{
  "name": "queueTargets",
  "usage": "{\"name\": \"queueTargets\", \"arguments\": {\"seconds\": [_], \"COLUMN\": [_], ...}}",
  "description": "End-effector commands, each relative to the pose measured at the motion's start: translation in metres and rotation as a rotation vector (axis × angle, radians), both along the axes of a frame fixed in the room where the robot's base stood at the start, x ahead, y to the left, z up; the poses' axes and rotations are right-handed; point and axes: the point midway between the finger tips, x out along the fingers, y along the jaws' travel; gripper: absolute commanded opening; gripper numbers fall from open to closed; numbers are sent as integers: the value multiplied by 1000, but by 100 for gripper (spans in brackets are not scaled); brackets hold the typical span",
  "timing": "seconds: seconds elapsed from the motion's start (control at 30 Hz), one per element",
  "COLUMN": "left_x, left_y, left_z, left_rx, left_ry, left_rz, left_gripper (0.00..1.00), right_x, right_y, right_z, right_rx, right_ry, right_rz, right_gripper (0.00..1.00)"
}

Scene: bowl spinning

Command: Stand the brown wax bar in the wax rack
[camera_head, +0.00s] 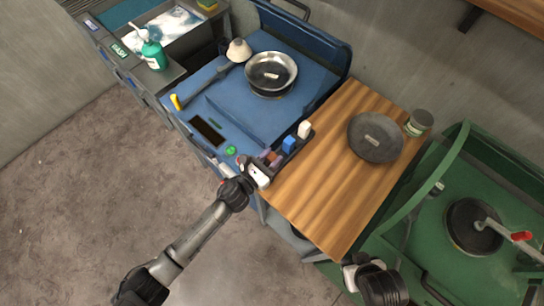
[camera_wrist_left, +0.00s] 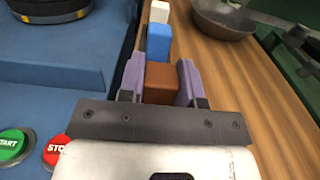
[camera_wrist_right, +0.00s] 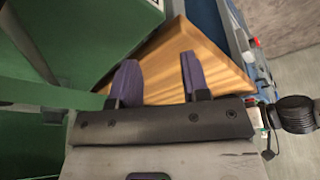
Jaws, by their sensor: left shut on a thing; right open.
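The brown wax bar (camera_wrist_left: 160,84) is between the purple fingers of my left gripper (camera_wrist_left: 161,82), which is shut on it. In the head view the brown bar (camera_head: 271,156) shows small at my left gripper (camera_head: 267,160). The dark wax rack (camera_head: 304,141) lies along the left edge of the wooden table. A blue bar (camera_head: 289,143) and a white bar (camera_head: 304,129) stand in it, in line beyond the brown bar. The bottom of the brown bar is hidden, so I cannot tell whether it touches the rack. My right gripper (camera_wrist_right: 158,78) is open and empty.
The wooden table (camera_head: 325,190) holds a dark round dish (camera_head: 375,137) and a tin (camera_head: 418,122). The blue spinning station (camera_head: 250,105) with a metal bowl (camera_head: 271,73) is on the left. Green (camera_wrist_left: 14,145) and red (camera_wrist_left: 57,149) buttons sit near my left gripper. A green station (camera_head: 475,200) stands right.

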Motion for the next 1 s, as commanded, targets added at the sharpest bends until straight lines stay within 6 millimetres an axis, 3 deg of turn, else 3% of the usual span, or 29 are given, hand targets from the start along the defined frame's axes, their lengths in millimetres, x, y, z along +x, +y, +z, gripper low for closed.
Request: {"name": "queueTargets", "arguments": {"seconds": [0.1,0.13,0.4,0.73,1.0], "left_x": [0,0,0,0,-34], "left_y": [0,0,0,0,32], "left_z": [-4,-4,-3,3,-1], "left_rx": [1,1,0,0,3], "left_ry": [-1,-1,0,0,2], "left_rz": [0,0,0,0,1], "left_gripper": [6,33,57,57,57], "right_x": [0,0,0,0,0], "right_y": [-1,-2,-2,1,1], "right_z": [-4,-4,-3,3,1], "right_rx": [-5,-6,-6,2,4], "right_ry": [0,0,1,0,-1], "right_rz": [4,4,3,-2,-3], "right_gripper": [43,43,43,43,43]}}
